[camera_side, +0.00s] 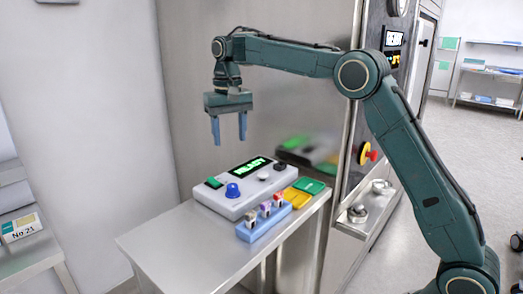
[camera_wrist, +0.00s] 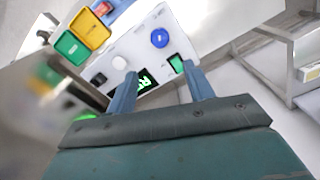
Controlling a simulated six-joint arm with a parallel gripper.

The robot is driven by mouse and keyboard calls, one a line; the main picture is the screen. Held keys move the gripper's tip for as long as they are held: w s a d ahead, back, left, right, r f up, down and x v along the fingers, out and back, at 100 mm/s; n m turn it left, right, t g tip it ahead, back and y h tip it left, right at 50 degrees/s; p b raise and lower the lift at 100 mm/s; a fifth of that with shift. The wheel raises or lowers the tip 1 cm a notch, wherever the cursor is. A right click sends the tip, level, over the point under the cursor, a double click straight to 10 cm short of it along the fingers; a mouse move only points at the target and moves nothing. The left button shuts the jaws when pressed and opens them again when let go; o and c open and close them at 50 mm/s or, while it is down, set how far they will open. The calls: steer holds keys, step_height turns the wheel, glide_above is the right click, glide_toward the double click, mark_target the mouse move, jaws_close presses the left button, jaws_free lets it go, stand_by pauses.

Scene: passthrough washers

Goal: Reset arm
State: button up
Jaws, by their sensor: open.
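My gripper (camera_side: 229,130) hangs fingers-down above the back left of a grey control box, clear of it. Its two blue fingers are apart with nothing between them. In the wrist view the gripper (camera_wrist: 165,82) shows its fingers on either side of the box's lit display. My arm reaches in from the right, raised and bent.
A blue rack (camera_side: 262,228) with several small coloured-top items stands before the box. Yellow (camera_side: 293,198) and green (camera_side: 310,186) trays lie at its right. A metal wall panel rises behind; a red knob (camera_side: 367,154) juts out at right. The table's front left (camera_side: 165,243) is bare.

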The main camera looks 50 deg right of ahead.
steer(key=shift+r, duration=0.1)
stand_by(0.3)
steer(key=s+r+n+t, duration=0.1)
steer(key=s+r+t, duration=0.15)
steer(key=s, duration=0.75)
steer(key=s+r+n+t, duration=0.1)
steer(key=s+r, duration=0.2)
steer(key=s, duration=0.6)
steer(key=s+f+n+t, duration=0.1)
steer(key=s+f, duration=0.3)
steer(key=s, duration=0.4)
steer(key=s+f+n+t, duration=0.1)
steer(key=s+f, duration=0.3)
steer(key=s, duration=0.5)
steer(key=shift+s+a+f, duration=0.15)
steer(key=shift+s+f, duration=0.15)
steer(key=shift+f, duration=0.05)
